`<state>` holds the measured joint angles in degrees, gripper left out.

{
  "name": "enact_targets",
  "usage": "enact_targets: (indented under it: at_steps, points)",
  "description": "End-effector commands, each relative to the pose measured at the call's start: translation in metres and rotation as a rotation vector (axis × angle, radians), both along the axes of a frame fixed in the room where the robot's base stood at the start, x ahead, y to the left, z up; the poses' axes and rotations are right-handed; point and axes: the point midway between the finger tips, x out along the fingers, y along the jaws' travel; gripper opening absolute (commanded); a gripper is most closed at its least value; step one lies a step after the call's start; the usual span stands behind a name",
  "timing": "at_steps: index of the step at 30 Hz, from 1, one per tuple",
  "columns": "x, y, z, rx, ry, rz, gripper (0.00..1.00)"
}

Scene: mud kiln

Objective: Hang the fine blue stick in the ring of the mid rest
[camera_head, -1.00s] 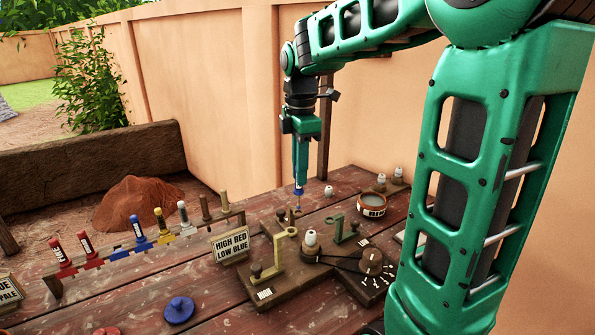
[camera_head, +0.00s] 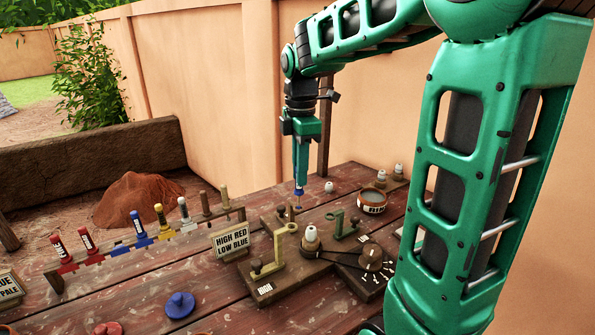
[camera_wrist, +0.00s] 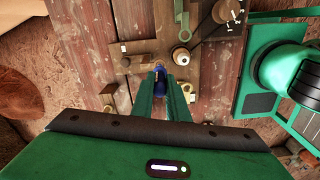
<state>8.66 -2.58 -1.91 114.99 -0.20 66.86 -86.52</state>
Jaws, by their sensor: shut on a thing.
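My gripper (camera_head: 299,182) points straight down above the table, shut on the blue stick (camera_head: 298,192). Only its blue part and a short thin piece below the fingers show; the wrist view shows the blue part (camera_wrist: 160,74) between the fingertips. A green rest (camera_head: 338,221) stands to the right of the gripper, lower in the picture. I cannot tell which rest is the mid one. The stick's lower end is apart from both visible rings.
A rack (camera_head: 118,252) at the left holds several coloured sticks, another blue one (camera_head: 138,225) among them. A sign (camera_head: 231,241), a white-topped post (camera_head: 311,238), a dial (camera_head: 371,258) and a bowl (camera_head: 372,201) stand nearby. A blue disc (camera_head: 180,304) lies in front.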

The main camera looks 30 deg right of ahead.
Motion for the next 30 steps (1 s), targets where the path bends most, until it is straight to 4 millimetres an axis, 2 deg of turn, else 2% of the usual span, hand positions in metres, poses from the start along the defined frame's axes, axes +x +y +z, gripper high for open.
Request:
enact_targets:
  at_steps: [18, 30]
  points:
    - [0.000, 0.000, -0.015, 0.000, 0.001, 0.000, 0.00]
    - [0.000, 0.000, -0.016, 0.000, 0.000, -0.001, 0.00]
